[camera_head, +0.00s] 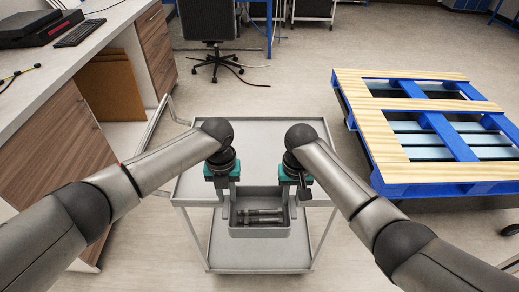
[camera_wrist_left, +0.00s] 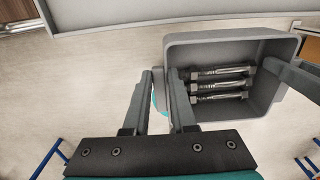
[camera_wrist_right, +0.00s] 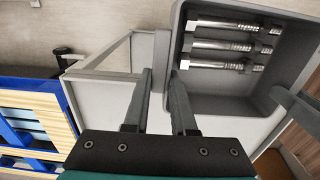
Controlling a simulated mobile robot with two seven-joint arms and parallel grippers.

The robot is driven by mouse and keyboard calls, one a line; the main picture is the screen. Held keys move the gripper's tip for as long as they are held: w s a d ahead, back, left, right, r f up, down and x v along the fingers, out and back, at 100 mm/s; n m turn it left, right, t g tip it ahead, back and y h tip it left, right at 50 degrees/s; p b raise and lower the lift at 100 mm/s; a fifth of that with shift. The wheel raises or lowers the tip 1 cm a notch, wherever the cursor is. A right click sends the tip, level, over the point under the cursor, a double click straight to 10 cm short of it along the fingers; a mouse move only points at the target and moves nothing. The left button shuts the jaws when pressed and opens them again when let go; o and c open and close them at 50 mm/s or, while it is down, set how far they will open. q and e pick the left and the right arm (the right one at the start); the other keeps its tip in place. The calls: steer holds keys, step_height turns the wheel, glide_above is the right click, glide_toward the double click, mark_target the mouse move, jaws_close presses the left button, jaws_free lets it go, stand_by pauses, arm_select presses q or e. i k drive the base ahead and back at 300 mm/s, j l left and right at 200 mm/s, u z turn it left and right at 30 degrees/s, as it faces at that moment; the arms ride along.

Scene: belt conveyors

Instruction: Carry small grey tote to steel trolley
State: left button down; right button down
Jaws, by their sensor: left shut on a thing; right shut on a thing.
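The small grey tote (camera_head: 260,232) is held level between my two grippers and has several steel bolts (camera_head: 262,216) lying in it. My left gripper (camera_head: 222,194) is shut on its left wall and my right gripper (camera_head: 298,194) on its right wall. The tote also shows in the left wrist view (camera_wrist_left: 228,37) and the right wrist view (camera_wrist_right: 215,101). The steel trolley (camera_head: 260,134) stands just ahead, its top shelf empty. In the head view the tote overlaps the trolley's near edge; the left wrist view shows floor around the tote. The gap below it is hidden.
A white desk with wooden drawers (camera_head: 66,140) stands left of the trolley. A blue and wooden pallet (camera_head: 400,150) is on the right. A black office chair (camera_head: 208,22) stands beyond the trolley. Open floor lies between trolley and pallet.

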mark_target(260, 154)
steer(key=i, duration=0.95)
